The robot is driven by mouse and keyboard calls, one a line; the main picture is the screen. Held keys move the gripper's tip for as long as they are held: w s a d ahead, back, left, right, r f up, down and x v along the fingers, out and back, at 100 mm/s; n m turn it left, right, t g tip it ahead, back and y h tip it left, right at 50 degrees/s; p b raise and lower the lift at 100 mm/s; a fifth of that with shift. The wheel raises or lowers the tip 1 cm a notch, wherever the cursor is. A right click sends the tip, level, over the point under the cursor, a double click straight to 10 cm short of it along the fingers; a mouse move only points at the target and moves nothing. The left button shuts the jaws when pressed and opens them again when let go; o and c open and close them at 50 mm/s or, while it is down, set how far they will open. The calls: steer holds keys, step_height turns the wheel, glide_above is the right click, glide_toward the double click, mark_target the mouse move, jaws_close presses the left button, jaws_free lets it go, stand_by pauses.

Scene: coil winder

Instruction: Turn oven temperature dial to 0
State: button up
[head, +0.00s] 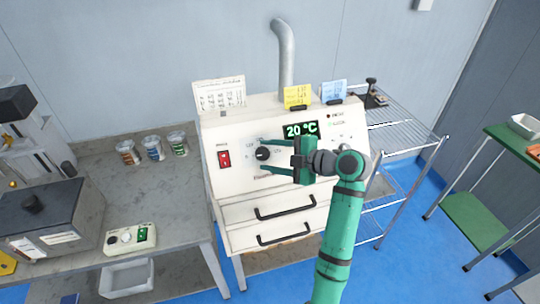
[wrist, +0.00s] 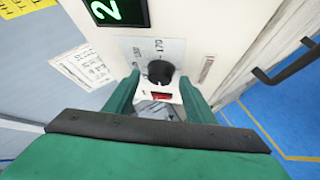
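The oven (head: 235,190) is a cream cabinet with a sloped front panel. Its black round temperature dial (head: 263,154) sits on the panel, left of centre; it also shows in the wrist view (wrist: 160,72) with scale marks around it, including 170. The green display (head: 301,130) reads 20 °C. My gripper (head: 264,156) is open, its two green fingers spread on either side of the dial. In the wrist view, gaps show between the dial and both fingertips. The dial's pointer is too small to read.
A red power switch (head: 224,158) is left of the dial. Two drawers with black handles (head: 285,207) are below. A grey bench (head: 185,205) with several cups and a small dial box (head: 130,238) stands left. A wire rack (head: 405,128) stands right.

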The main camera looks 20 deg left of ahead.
steer(key=v, duration=1.1)
steer(key=shift+a, duration=0.1)
stand_by(0.4)
